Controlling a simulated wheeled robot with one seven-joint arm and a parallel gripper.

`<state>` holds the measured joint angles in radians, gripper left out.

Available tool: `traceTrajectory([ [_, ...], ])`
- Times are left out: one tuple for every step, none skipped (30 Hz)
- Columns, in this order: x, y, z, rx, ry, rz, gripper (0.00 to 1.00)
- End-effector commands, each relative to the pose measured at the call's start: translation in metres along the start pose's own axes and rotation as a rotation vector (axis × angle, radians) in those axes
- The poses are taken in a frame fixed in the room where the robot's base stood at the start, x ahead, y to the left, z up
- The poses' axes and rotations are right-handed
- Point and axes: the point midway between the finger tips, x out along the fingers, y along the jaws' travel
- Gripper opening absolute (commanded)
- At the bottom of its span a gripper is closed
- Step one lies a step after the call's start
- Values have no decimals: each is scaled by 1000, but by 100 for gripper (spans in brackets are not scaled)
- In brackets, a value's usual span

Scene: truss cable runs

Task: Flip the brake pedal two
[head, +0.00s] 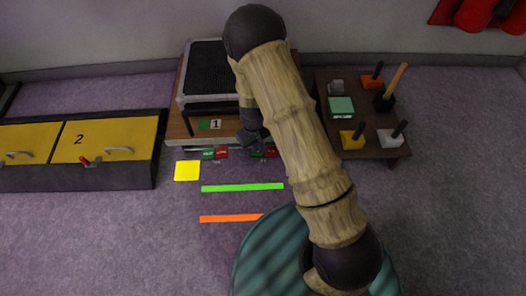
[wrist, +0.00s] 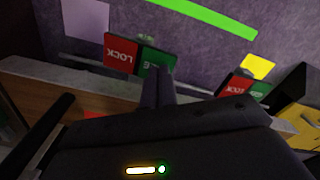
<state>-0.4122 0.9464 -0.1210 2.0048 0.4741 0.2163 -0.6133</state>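Two brake pedals with green and red halves stand low at the front edge of the wooden platform. In the head view the left pedal (head: 215,153) is clear and the right pedal (head: 264,152) is partly covered by my arm. I cannot read which is numbered two. My gripper (head: 258,146) is down at the right pedal. In the wrist view my gripper (wrist: 158,78) has its fingers together, at the green half of the nearer pedal (wrist: 124,54), whose red half reads LOCK. I cannot tell whether they touch. The other pedal (wrist: 240,87) is to the right.
The platform (head: 178,124) carries a black framed unit (head: 207,72). Yellow-fronted drawers (head: 100,138) stand left, and a dark low table (head: 364,156) with colored blocks stands right. A yellow square (head: 187,170), green strip (head: 240,187) and orange strip (head: 230,218) mark the open floor.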

Motion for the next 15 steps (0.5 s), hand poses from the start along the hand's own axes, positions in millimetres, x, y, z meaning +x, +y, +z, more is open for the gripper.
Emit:
traceTrajectory([
  [1, 0, 0, 0, -1, 0, 0],
  [2, 0, 0, 1, -1, 0, 0],
  [2, 0, 0, 1, -1, 0, 0],
  [3, 0, 0, 1, -1, 0, 0],
  [3, 0, 0, 1, -1, 0, 0],
  [4, 0, 0, 1, -1, 0, 0],
  [4, 0, 0, 1, -1, 0, 0],
  [4, 0, 0, 1, -1, 0, 0],
  [5, 0, 1, 1, -1, 0, 0],
  [5, 0, 1, 1, -1, 0, 0],
  [6, 0, 1, 1, -1, 0, 0],
  [6, 0, 1, 1, -1, 0, 0],
  [6, 0, 1, 1, -1, 0, 0],
  [7, 0, 1, 1, -2, 0, 0],
  [7, 0, 1, 1, -2, 0, 0],
])
